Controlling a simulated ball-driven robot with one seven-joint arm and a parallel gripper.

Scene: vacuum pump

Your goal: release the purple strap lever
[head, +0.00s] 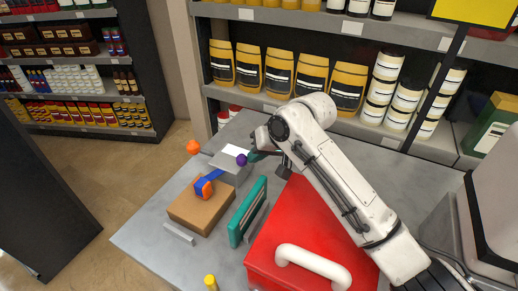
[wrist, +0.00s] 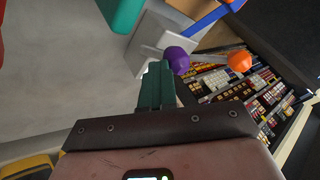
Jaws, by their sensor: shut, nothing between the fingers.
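The purple strap lever (head: 241,160) shows as a purple knob beside a grey metal block on the table. It also shows in the wrist view (wrist: 177,59), just beyond my fingertips. My gripper (head: 254,157) is shut and empty, with its dark green fingers close to the right of the purple knob; the wrist view shows the fingers (wrist: 157,72) pressed together. I cannot tell whether the fingertips touch the knob. An orange knob (head: 193,147) stands on the other side of the block. A blue strap (head: 213,175) runs from the block to an orange and blue part on a brown box.
The brown box (head: 193,213) sits on the grey table (head: 150,237). A teal panel (head: 248,212) stands upright to its right. A red case (head: 300,228) with a white handle (head: 312,262) lies under my arm. Stocked shelves (head: 350,50) stand behind.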

